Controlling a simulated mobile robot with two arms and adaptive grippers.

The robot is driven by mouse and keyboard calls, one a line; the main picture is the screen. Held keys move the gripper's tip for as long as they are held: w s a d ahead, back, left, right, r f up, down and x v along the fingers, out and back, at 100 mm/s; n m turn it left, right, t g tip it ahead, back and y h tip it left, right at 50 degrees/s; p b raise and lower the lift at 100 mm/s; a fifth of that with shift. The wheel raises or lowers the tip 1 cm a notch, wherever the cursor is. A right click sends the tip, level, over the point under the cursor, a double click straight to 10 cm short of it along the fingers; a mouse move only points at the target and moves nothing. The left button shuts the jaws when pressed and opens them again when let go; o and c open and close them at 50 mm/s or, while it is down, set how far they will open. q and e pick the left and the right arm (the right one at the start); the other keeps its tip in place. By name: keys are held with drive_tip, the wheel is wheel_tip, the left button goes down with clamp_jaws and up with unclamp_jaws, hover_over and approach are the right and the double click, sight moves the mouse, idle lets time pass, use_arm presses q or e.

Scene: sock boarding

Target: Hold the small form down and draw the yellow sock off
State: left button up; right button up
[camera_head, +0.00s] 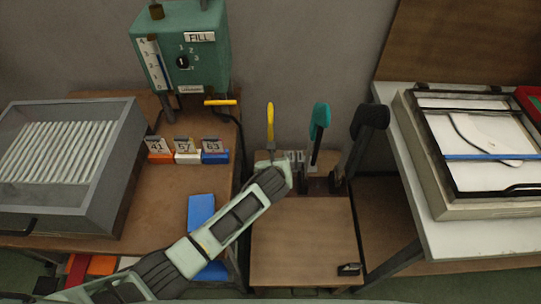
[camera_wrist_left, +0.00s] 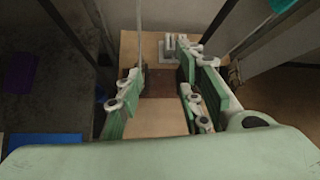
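The yellow sock (camera_head: 270,122) is on the smallest, leftmost upright form at the back of the wooden stand (camera_head: 300,250). My left arm reaches in from the lower left, and its gripper (camera_head: 272,168) is low beside the base of that form, partly covering it. In the left wrist view my left gripper (camera_wrist_left: 160,95) is open, its two green-padded fingers apart above the wooden top with nothing seen between them. A thin pale upright edge (camera_wrist_left: 139,40) stands beyond them; I cannot tell whether it is the form. My right gripper is not in view.
A teal form (camera_head: 319,130) and a black form (camera_head: 366,130) stand right of the yellow one. A green FILL box (camera_head: 182,50) is behind left, a grey tray (camera_head: 75,150) left, a framed press (camera_head: 480,140) right. A small black object (camera_head: 348,269) lies on the stand's front corner.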

use_arm(q)
drive_tip(key=w+a+f+m+y, duration=0.1)
drive_tip(key=w+a+f, duration=0.1)
drive_tip(key=w, duration=0.6)
drive_tip(key=shift+w+a+f+m+t, duration=0.15)
drive_tip(key=shift+w+f+m+t, duration=0.2)
drive_tip(key=shift+f, duration=0.3)
drive_tip(key=shift+s, duration=0.1)
drive_tip(key=shift+c, duration=0.4)
clamp_jaws()
idle(0.6)
